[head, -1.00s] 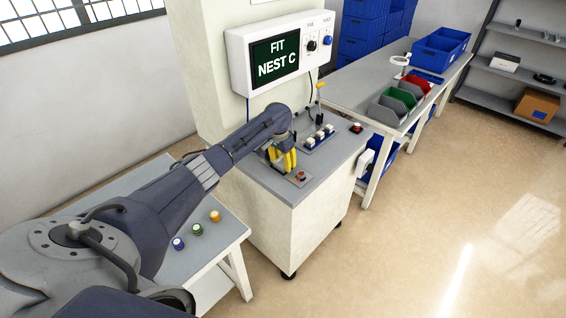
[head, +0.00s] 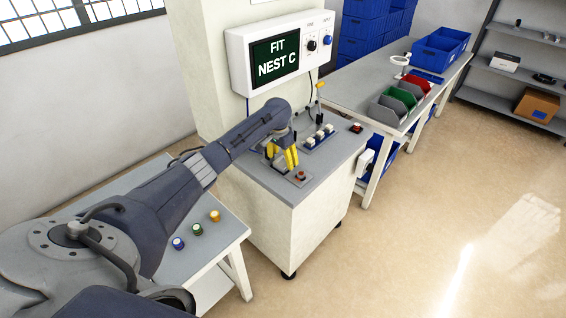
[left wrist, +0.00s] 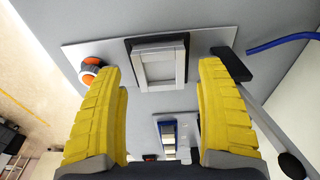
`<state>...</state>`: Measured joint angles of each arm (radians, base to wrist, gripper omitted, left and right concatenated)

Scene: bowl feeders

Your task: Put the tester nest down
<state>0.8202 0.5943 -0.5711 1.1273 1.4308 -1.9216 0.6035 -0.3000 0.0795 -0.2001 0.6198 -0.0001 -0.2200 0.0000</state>
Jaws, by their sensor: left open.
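My left gripper (head: 283,157) is over the front part of the grey tester cabinet top, its yellow fingers pointing down. In the left wrist view its fingers (left wrist: 158,70) are spread wide with nothing between them. The tester nest, a grey square frame (left wrist: 158,45), sits in a dark holder on a light plate, between and beyond the fingertips, apart from both. In the head view the gripper hides it. The screen (head: 277,63) reads "FIT NEST C". My right gripper is out of view.
An orange knob (left wrist: 92,66) is left of the nest, and a black-balled lever (left wrist: 290,163) is at right. A blue cable (left wrist: 283,41) lies beyond.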

